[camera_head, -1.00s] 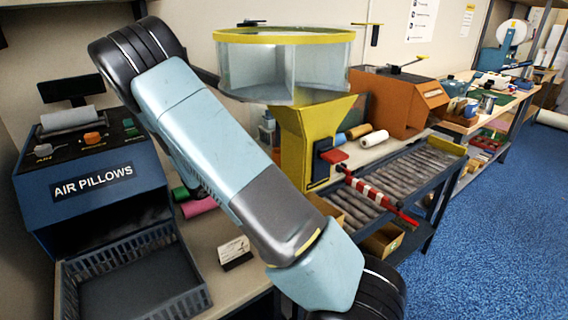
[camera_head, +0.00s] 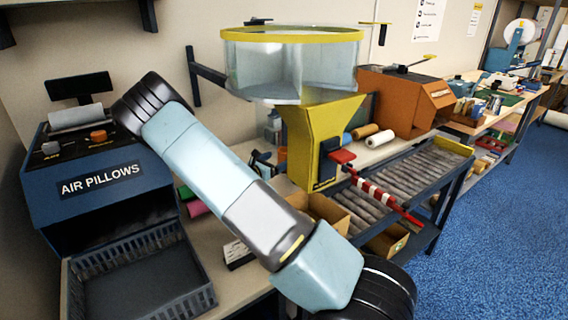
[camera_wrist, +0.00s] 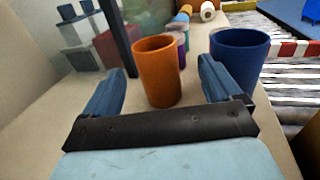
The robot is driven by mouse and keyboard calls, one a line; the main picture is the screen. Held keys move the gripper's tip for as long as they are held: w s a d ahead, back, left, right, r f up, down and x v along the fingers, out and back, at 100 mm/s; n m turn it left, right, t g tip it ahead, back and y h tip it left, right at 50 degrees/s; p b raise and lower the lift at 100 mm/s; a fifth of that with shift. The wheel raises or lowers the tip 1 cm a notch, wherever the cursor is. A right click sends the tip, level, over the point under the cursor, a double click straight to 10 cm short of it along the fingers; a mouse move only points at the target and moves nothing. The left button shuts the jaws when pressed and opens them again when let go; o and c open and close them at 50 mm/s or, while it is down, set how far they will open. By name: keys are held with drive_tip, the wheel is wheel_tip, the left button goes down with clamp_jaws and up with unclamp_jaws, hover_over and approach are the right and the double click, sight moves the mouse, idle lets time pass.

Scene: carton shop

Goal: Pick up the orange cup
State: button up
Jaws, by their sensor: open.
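In the wrist view the orange cup (camera_wrist: 157,74) stands upright on the light bench top, its open rim facing up. My gripper (camera_wrist: 161,70) is open, with one blue finger on each side of the cup. Gaps show between the cup and both fingers, and nothing is held. A larger dark blue cup (camera_wrist: 239,62) stands just right of the right finger, close to it.
Purple and teal items (camera_wrist: 181,43) stand behind the orange cup. A dark upright post (camera_wrist: 118,38) rises behind the left finger. In the head view, the yellow hopper (camera_head: 318,135), roller conveyor (camera_head: 400,175) and blue air-pillow machine (camera_head: 100,205) surround the bench area.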

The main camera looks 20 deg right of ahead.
sight(280, 156)
drive_tip(key=shift+w+x, duration=0.15)
drive_tip(key=shift+x, duration=1.4)
drive_tip(key=shift+w+x, duration=0.2)
drive_tip(key=shift+x, duration=1.4)
drive_tip(key=shift+a, duration=0.2)
drive_tip(key=c, duration=1)
drive_tip(key=shift+r, duration=0.15)
drive_tip(key=shift+c, duration=0.2)
wheel_tip(280, 156, up, 10)
